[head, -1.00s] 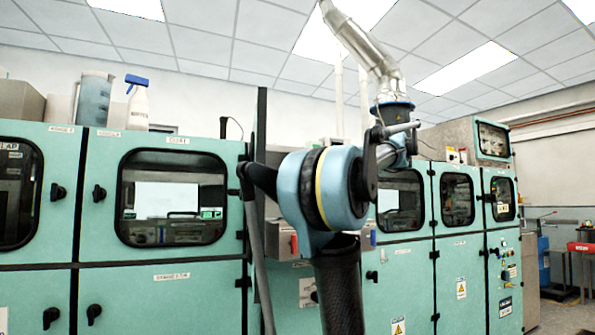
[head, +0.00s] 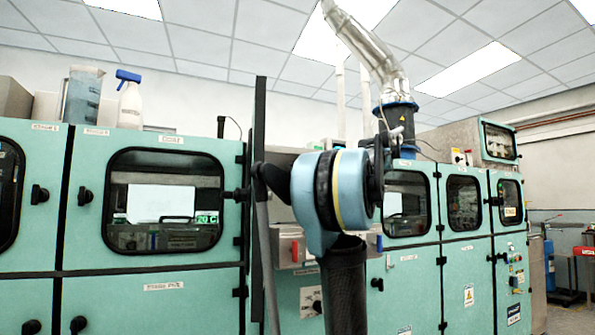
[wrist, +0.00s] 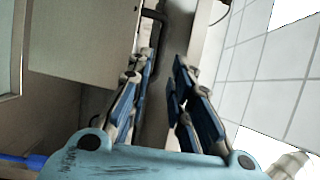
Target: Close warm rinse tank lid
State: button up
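A tall teal panel with a dark edge (head: 259,180) stands nearly edge-on beside the left cabinet and looks like the opened lid; I cannot read a label naming the warm rinse tank on it. My arm stands in front of the opening to its right and hides part of it. In the wrist view my gripper (wrist: 163,88) is open, with a clear gap between its blue-padded fingers. A dark bent handle (wrist: 158,17) shows just beyond the fingertips, alongside a pale panel (wrist: 80,40). Nothing is gripped. The fingertips are hidden in the head view.
Teal cabinets with windows line the wall, with a closed door (head: 165,200) on the left and more doors (head: 463,203) on the right. A spray bottle (head: 130,105) and a pitcher (head: 83,95) stand on top. A silver duct (head: 370,50) rises behind my arm.

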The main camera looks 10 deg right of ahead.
jog(key=x, duration=1.1)
jog(key=shift+w+a, duration=0.1)
grip_shut()
